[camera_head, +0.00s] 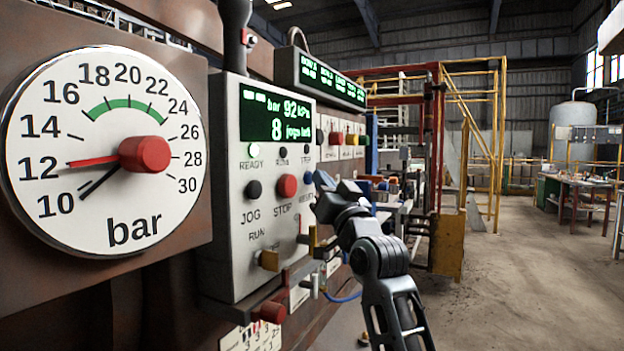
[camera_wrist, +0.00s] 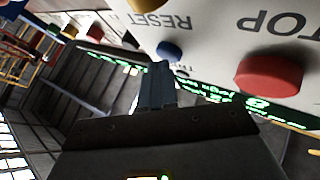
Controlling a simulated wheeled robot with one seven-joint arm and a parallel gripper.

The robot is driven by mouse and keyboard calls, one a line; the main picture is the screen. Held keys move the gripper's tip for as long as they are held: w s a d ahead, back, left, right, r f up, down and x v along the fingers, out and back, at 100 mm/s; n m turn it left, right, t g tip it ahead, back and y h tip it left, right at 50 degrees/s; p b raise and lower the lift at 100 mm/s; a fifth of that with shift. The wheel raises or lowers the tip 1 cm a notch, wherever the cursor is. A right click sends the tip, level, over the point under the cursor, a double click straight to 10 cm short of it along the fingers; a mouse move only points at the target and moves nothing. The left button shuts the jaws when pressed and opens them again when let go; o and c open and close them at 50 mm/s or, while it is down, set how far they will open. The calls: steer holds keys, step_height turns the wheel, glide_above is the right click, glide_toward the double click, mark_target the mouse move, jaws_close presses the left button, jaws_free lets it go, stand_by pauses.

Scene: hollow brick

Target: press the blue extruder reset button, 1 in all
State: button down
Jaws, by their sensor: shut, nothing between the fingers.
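The blue reset button (camera_head: 308,177) is on the right side of the grey control panel (camera_head: 228,220), right of the red STOP button (camera_head: 287,186). In the wrist view the blue button (camera_wrist: 168,50) sits by the RESET label, just beyond my fingertips. My gripper (camera_head: 322,182) is shut and empty, close to the panel's right edge. Its fingertips (camera_wrist: 160,70) also show in the wrist view. I cannot tell whether they touch the button. The panel's green display (camera_head: 277,117) reads 92 kPa and 8 jogs left, and the READY lamp (camera_head: 253,150) is lit.
A large bar gauge (camera_head: 105,150) stands at left. Open floor (camera_head: 510,280) lies to the right.

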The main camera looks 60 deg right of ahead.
stand_by(0.4)
steer(key=shift+s+d, duration=0.1)
steer(key=shift+s, duration=0.65)
steer(key=shift+s+b, duration=0.15)
steer(key=shift+b, duration=0.2)
steer(key=shift+s+d+b, duration=0.2)
steer(key=shift+s+b, duration=0.15)
steer(key=shift+s, duration=0.85)
steer(key=shift+s+d+b, duration=0.15)
steer(key=shift+s+b, duration=0.15)
steer(key=shift+s, duration=0.85)
